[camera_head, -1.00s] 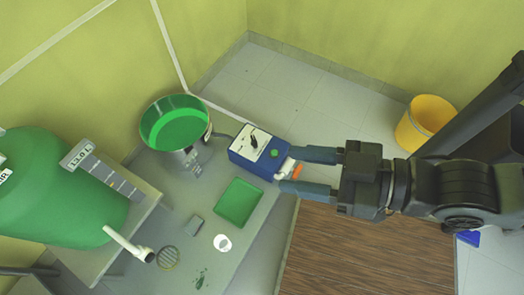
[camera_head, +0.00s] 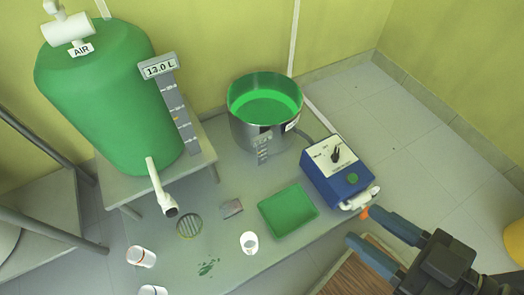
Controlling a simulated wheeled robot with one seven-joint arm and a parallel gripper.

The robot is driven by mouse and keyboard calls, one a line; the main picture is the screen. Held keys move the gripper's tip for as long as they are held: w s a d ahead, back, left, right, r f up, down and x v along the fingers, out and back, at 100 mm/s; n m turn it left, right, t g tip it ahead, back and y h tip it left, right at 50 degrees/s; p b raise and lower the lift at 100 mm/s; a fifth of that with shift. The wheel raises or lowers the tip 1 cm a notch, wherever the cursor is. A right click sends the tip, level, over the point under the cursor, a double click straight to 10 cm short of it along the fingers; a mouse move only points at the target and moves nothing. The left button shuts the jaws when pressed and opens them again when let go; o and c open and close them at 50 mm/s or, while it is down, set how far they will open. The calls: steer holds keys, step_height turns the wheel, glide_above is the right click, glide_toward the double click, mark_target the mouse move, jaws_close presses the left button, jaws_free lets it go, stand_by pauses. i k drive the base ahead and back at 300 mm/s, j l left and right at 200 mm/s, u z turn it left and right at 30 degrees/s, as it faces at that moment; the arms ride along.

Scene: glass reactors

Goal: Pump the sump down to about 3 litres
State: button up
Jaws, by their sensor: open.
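An open metal vessel (camera_head: 262,132) holds bright green liquid and has a small scale on its front. A dark hose joins it to a blue pump box (camera_head: 338,185). The box has a white top with a dark switch handle (camera_head: 336,155), a round green button (camera_head: 352,179) and a white pipe fitting (camera_head: 358,200) with an orange tip. A large green tank (camera_head: 108,98) stands at left; the display (camera_head: 159,68) beside it reads 13.0 L. My gripper (camera_head: 359,227) is open and empty, its fingertips near the orange tip; contact is unclear.
A white spout (camera_head: 163,190) sticks out from the tank. More white cups (camera_head: 141,257) stand at lower left.

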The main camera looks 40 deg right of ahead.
mark_target(353, 178)
steer(key=j, duration=0.5)
steer(key=i+j, duration=0.15)
steer(key=j, duration=0.35)
steer(key=z, duration=1.65)
